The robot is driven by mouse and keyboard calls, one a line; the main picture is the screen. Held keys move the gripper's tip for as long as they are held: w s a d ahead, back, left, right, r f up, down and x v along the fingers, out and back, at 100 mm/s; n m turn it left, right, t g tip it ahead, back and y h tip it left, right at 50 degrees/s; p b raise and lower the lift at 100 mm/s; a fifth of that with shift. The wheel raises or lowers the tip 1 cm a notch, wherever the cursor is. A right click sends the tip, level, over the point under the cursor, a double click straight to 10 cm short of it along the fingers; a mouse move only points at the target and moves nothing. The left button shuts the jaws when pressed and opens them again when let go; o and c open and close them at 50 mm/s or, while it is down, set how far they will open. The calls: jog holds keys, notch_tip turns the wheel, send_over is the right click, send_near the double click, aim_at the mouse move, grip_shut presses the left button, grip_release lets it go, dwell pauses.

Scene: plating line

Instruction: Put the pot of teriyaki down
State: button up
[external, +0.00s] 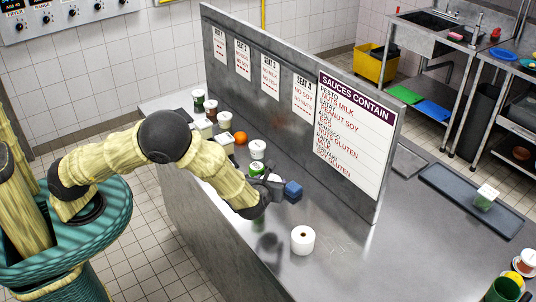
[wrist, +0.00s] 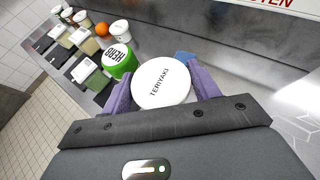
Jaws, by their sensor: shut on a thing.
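The pot of teriyaki (wrist: 160,88) shows its round white lid, lettered TERIYAKI, in the wrist view. My gripper (wrist: 160,92) is shut on it, with one purple finger on each side. In the external view my gripper (external: 270,187) is low over the near side of the steel counter (external: 345,262), by the upright panel. The arm and fingers mostly hide the pot there, and I cannot tell whether its base touches the counter.
A green pot marked HERB (wrist: 117,60) stands close left of the held pot. A blue block (external: 292,190) is just right of my gripper, and a white roll (external: 302,241) stands nearer. An orange (external: 240,138) and several containers line the panel (external: 300,120).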

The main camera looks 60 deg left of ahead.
jog(key=shift+w+d+f+m+t+h, duration=0.15)
jog(key=shift+w+d+m+t+h, duration=0.35)
jog(key=shift+d, duration=0.35)
jog(key=shift+f+p, duration=0.6)
jog(key=shift+f, duration=2.35)
notch_tip(320, 180, down, 3)
jog(key=shift+f+p, duration=0.15)
jog(key=shift+p, duration=0.5)
jog(key=shift+f, duration=0.4)
jog(key=shift+f, duration=0.1)
